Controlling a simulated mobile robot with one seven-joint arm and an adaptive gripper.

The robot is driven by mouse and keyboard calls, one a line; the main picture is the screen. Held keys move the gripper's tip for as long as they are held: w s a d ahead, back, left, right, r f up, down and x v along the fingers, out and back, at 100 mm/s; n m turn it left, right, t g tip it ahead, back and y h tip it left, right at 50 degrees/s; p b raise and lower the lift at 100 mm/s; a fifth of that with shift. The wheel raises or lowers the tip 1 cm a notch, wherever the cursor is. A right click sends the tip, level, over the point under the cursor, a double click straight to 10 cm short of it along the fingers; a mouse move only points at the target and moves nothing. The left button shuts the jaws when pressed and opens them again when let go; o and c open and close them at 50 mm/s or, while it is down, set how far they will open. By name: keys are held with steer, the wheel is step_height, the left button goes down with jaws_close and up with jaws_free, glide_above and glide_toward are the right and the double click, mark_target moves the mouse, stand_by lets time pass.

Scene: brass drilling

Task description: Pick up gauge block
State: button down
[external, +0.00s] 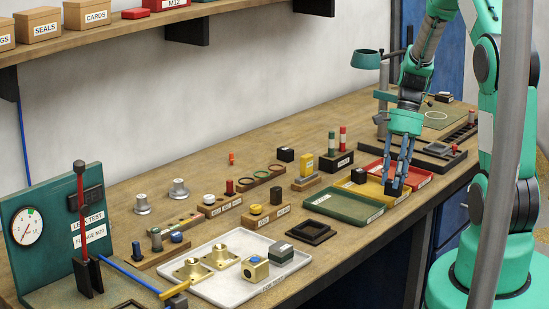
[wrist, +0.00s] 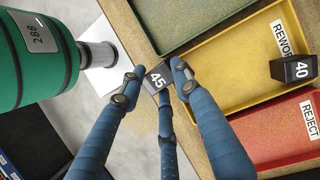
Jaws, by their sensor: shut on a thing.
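My gripper (external: 397,182) has blue fingers, and in the wrist view its fingertips (wrist: 157,82) are closed around a small black block marked 45 (wrist: 157,76). A second black block, marked 40 (wrist: 294,68), sits apart from the gripper in the yellow tray, and also shows in the external view (external: 358,175).
The yellow REWORK tray (wrist: 232,62), red REJECT tray (wrist: 270,135) and green tray (external: 343,206) lie side by side on the wooden bench. A black square frame (external: 311,231) and a white tray (external: 225,285) with brass parts stand nearer the front left. Small racks line the middle.

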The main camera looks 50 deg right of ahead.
steer(key=s+a+r+p, duration=0.1)
steer(key=s+a, duration=0.6)
steer(key=s, duration=0.3)
steer(key=shift+s, duration=0.35)
steer(key=shift+a+r, duration=0.1)
stand_by(0.5)
steer(key=w+a+n+g+h+p, duration=0.1)
steer(key=w+a+n, duration=0.3)
steer(key=a, duration=0.7)
steer(key=w+a+n+g+h+p, duration=0.1)
steer(key=w+a+n, duration=0.3)
steer(key=a, duration=0.8)
steer(key=s+a+n+h, duration=0.1)
steer(key=s+a+n, duration=0.2)
steer(key=a, duration=0.8)
steer(key=s+a+n+h, duration=0.1)
steer(key=s+a+n, duration=0.2)
steer(key=a, duration=0.8)
steer(key=shift+a+r+n+h, duration=0.3)
steer(key=shift+n+h, duration=0.1)
steer(key=shift+n, duration=0.9)
steer(key=shift+w, duration=0.15)
